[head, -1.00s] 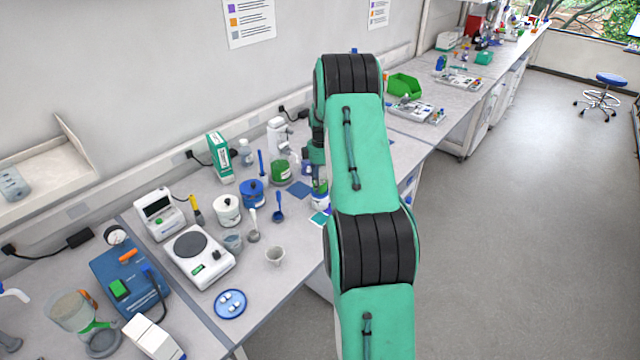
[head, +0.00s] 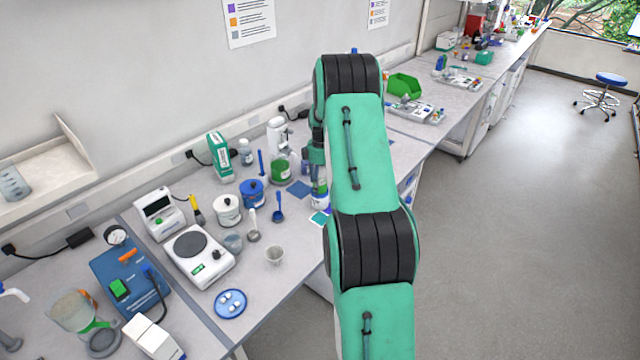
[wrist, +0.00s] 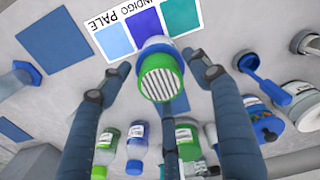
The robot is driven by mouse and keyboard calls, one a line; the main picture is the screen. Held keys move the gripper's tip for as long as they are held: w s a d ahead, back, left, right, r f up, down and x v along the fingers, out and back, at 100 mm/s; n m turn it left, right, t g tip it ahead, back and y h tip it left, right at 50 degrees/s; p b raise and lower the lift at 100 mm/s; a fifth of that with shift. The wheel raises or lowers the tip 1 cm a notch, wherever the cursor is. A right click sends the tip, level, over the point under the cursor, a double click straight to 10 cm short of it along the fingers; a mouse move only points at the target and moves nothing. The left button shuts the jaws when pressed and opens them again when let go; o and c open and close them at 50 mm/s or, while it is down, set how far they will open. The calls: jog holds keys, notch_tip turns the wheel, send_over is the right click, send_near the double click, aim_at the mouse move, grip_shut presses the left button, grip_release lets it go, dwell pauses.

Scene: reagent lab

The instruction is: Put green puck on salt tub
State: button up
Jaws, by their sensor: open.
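A green ridged disc with pale stripes, which looks like the green puck (wrist: 160,79), shows in the wrist view. It is at the top of a white and blue container (wrist: 157,46). That container also shows in the head view (head: 320,201), below my gripper. My gripper (wrist: 155,68) is open, with one finger on each side of the disc and visible gaps. A white tub (head: 228,211) with a dark knob and a blue tub (head: 252,194) stand to the left in the head view. I cannot read which tub is salt.
A colour card (wrist: 145,28) lies beside the container. A blue scoop (head: 279,208), a green-labelled jar (head: 281,170) and several bottles stand close by. A balance (head: 200,256) and a small beaker (head: 275,255) are nearer. A blue mat (head: 299,189) is bare.

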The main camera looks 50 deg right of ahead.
aim_at(320, 182)
notch_tip(320, 182, up, 12)
jog(key=shift+s, duration=0.15)
dwell(0.5)
dwell(0.7)
jog(key=s+a+r+m+t, duration=0.1)
jog(key=a+r, duration=0.7)
jog(key=a, duration=0.3)
jog(key=s+a+r+t+h, duration=0.1)
jog(key=s+a+r, duration=0.1)
jog(key=a+r, duration=0.75)
jog(key=s+a+r+m, duration=0.1)
jog(key=a+r, duration=0.4)
jog(key=a, duration=0.8)
jog(key=s+a+r+m+t, duration=0.1)
jog(key=s+a+r, duration=0.1)
jog(key=s+a, duration=0.5)
jog(key=s+a+r+t, duration=0.1)
jog(key=s+a+r, duration=0.1)
jog(key=s+a, duration=0.55)
jog(key=s+a+f+m+t+y, duration=0.1)
jog(key=s+a+f, duration=0.2)
jog(key=s+a, duration=0.7)
jog(key=shift+s+f, duration=0.4)
jog(key=shift+s, duration=0.35)
